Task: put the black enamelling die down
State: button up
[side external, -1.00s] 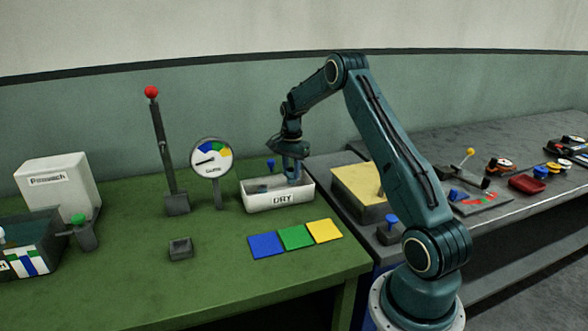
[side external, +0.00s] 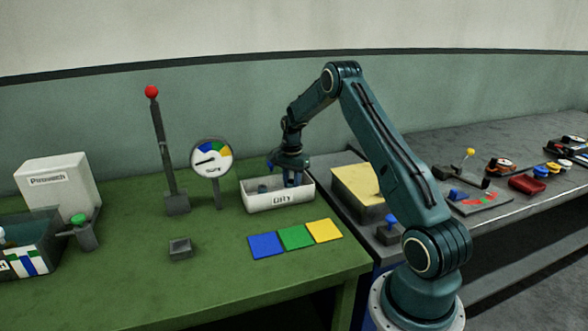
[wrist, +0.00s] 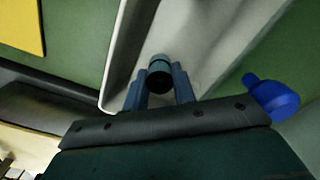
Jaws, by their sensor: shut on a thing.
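In the wrist view, the two blue fingers of my gripper (wrist: 160,88) are shut on a short dark cylinder, the black enamelling die (wrist: 160,77). Its end face looks black and its side teal. The pale tray floor and wall (wrist: 121,60) lie behind it; I cannot tell whether the die touches the floor. In the side view the die is hidden by the fingers and tray wall.
A small dark bluish piece (side external: 262,186) is inside the tray's left part. A blue knobbed piece (wrist: 274,96) is close beside my gripper. Blue (side external: 265,246), green (side external: 295,237) and yellow (side external: 324,230) squares lie before the tray. A dial (side external: 211,158) stands left.

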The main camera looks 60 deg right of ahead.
aim_at(292, 181)
jog(key=shift+f, duration=0.15)
jog(key=o, duration=1)
notch_tip(292, 181, up, 12)
jog(key=shift+r, duration=0.2)
dwell(0.4)
